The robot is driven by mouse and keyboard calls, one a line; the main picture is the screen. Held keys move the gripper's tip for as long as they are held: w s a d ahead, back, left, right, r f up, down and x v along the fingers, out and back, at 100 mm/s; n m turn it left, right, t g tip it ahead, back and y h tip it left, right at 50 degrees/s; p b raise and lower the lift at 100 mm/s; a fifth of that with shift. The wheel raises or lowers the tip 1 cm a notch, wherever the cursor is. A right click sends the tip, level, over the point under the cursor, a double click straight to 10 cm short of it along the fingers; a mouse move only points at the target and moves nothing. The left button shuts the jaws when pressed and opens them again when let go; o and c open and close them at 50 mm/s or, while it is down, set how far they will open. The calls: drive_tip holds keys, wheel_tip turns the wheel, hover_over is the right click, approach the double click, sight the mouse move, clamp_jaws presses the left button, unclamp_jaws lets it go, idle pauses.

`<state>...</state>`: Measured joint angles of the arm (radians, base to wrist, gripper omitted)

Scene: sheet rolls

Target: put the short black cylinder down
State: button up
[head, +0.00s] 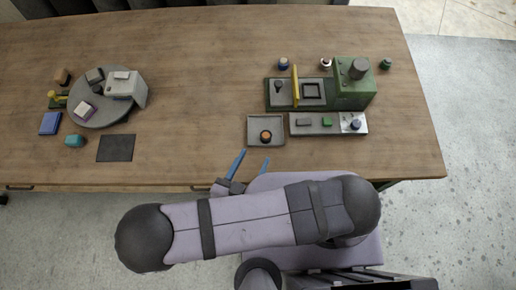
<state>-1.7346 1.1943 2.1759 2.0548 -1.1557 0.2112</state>
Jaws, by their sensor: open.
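My gripper (254,156), with two blue fingers, is open near the table's front edge, just in front of a shallow grey tray (252,120). Nothing shows between the fingers. A short black cylinder with an orange centre on top (265,137) is in the tray, toward its front, apart from the fingers. A larger dark grey cylinder (359,69) sits on top of the green machine (355,92). Which of these the task means, I cannot tell for certain.
A grey control panel (297,128) with buttons stands right of the tray. A yellow upright bar (295,85) rises from the machine's base. A round grey platform (100,119) with blocks and a dark mat (115,148) are at the left. The table's middle is clear.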

drive_tip(key=w+a+f+g+y, duration=0.1)
drive_tip(key=a, duration=0.1)
drive_tip(key=w+a+g+y, duration=0.1)
drive_tip(key=w+a+g, duration=0.1)
drive_tip(key=a, duration=0.1)
drive_tip(key=w+a+f+g+y, duration=0.1)
drive_tip(key=w+a+g, duration=0.1)
drive_tip(key=shift+w+a+f+y, duration=0.15)
drive_tip(key=shift+a+f+y, duration=0.15)
drive_tip(key=w+a+r+g+y, duration=0.2)
drive_tip(key=shift+w+a+g, duration=0.1)
drive_tip(key=shift+w+g, duration=0.2)
drive_tip(key=shift+w, duration=0.1)
drive_tip(key=w+d+r+n+g+y, duration=0.3)
drive_tip(key=d+r, duration=0.6)
drive_tip(key=r, duration=0.1)
drive_tip(key=s+d+r+g+h, duration=0.1)
drive_tip(key=s+d+r, duration=0.1)
drive_tip(key=d, duration=0.6)
drive_tip(key=s+d+r+n+g+h, duration=0.1)
drive_tip(key=s+d+r, duration=0.2)
drive_tip(key=s+d, duration=0.2)
drive_tip(key=d, duration=0.3)
drive_tip(key=shift+d+n+g+h, duration=0.3)
drive_tip(key=shift+d+g+h, duration=0.1)
